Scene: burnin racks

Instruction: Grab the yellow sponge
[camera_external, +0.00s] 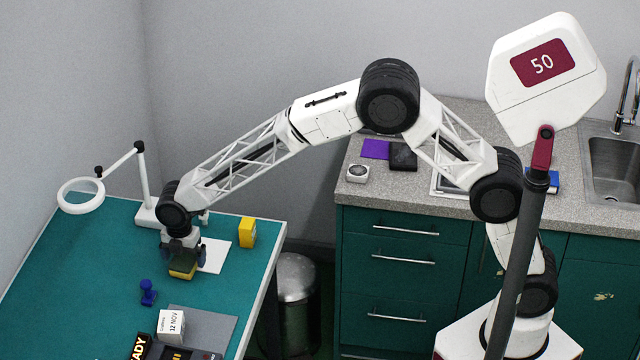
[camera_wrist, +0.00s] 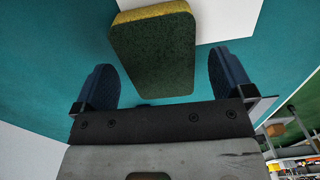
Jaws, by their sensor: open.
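The yellow sponge (camera_external: 182,270) has a dark green scouring face and a yellow body. It is on the teal table, directly below my gripper (camera_external: 187,257). In the wrist view the sponge (camera_wrist: 153,55) shows its green face toward the camera, with a yellow strip along its far edge. My gripper (camera_wrist: 160,88) is open, with one dark blue finger pad on each side of the sponge's near end. Gaps show between the sponge and both pads. I cannot tell how far the fingertips are above the table.
A white sheet (camera_external: 215,255) lies beside the sponge, and a yellow box (camera_external: 247,232) stands to its right. A blue stamp-like object (camera_external: 148,292), a white date block (camera_external: 171,325) and a grey mat (camera_external: 213,326) are nearer the front. A white magnifier lamp (camera_external: 146,180) stands at the back. The table's left side is clear.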

